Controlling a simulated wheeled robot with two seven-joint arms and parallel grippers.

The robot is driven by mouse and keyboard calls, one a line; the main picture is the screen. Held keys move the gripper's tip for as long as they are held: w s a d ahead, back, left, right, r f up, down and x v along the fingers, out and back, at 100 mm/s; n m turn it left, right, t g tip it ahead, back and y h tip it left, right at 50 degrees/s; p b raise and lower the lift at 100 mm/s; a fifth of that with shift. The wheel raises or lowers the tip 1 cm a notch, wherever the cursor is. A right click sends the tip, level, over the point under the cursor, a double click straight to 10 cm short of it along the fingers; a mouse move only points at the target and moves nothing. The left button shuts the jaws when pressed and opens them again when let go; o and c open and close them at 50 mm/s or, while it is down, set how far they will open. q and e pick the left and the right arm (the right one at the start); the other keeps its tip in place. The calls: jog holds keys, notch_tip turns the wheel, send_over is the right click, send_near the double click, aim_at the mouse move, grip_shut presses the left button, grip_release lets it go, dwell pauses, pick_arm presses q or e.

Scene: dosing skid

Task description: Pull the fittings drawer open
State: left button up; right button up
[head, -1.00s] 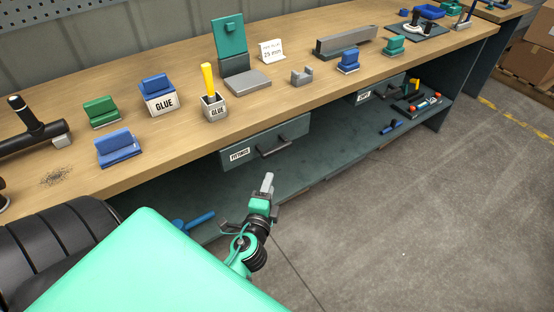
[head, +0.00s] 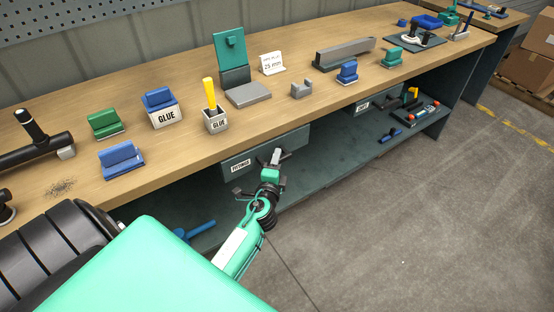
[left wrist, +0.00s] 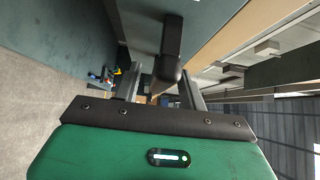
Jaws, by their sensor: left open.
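The fittings drawer (head: 234,173) hangs under the workbench top, its front carrying a white label. It looks shut. Its dark bar handle is mostly hidden behind my left gripper (head: 276,158) in the head view. In the left wrist view the handle (left wrist: 171,45) stands out from the drawer front (left wrist: 145,10), with its near end between the two spread fingers of my left gripper (left wrist: 161,84). The gripper is open, and I see no clear contact with the handle. My right gripper is not in view.
A second drawer (head: 376,103) is farther right. A lower shelf (head: 330,155) lies below. The floor in front is clear.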

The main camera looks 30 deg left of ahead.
pick_arm(q)
jog(key=shift+w+a, duration=0.15)
jog(key=shift+w, duration=0.15)
grip_shut()
